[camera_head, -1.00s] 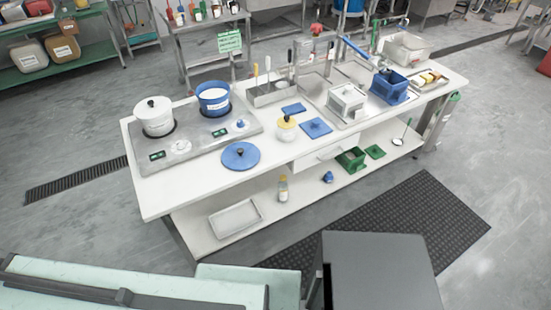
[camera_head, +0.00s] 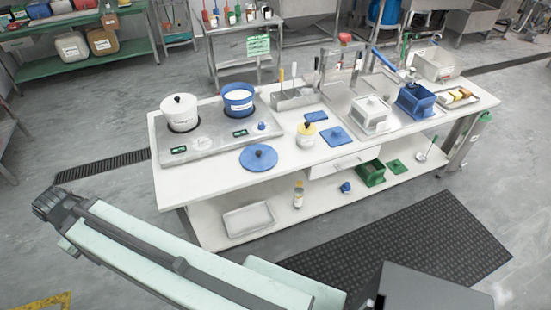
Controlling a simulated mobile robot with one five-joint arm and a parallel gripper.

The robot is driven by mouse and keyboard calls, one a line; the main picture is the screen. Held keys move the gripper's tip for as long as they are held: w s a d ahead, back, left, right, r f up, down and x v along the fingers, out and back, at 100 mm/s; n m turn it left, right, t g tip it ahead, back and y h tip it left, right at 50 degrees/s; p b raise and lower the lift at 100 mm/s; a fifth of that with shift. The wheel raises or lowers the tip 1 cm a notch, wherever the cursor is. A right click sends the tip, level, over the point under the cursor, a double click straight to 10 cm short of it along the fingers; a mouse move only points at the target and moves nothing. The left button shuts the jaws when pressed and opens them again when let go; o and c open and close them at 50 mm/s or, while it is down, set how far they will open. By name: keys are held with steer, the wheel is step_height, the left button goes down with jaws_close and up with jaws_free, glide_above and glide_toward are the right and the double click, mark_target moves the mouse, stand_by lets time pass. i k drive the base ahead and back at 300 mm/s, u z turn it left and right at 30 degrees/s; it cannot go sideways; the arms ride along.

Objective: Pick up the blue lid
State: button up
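The round blue lid (camera_head: 258,157) with a dark knob lies flat on the white table, near its front edge and just right of the cooktop. Nothing covers it. Two flat rectangular blue lids also lie on the table, one larger (camera_head: 336,138) and one smaller (camera_head: 314,115), to the right of the round one. A blue pot (camera_head: 238,100) stands on the cooktop. My pale green arm reaches from the bottom right to a dark joint at the left, in front of the table and apart from the lid. No gripper fingers show.
The cooktop (camera_head: 205,148) also bears a white pot (camera_head: 180,113). Blue (camera_head: 415,101) and white (camera_head: 370,114) boxes stand farther right. Floor in front of the table holds a dark mat (camera_head: 420,240).

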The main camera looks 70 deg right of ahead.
mark_target(257, 157)
steer(key=z, duration=0.45)
steer(key=i, duration=1)
steer(key=u, duration=0.05)
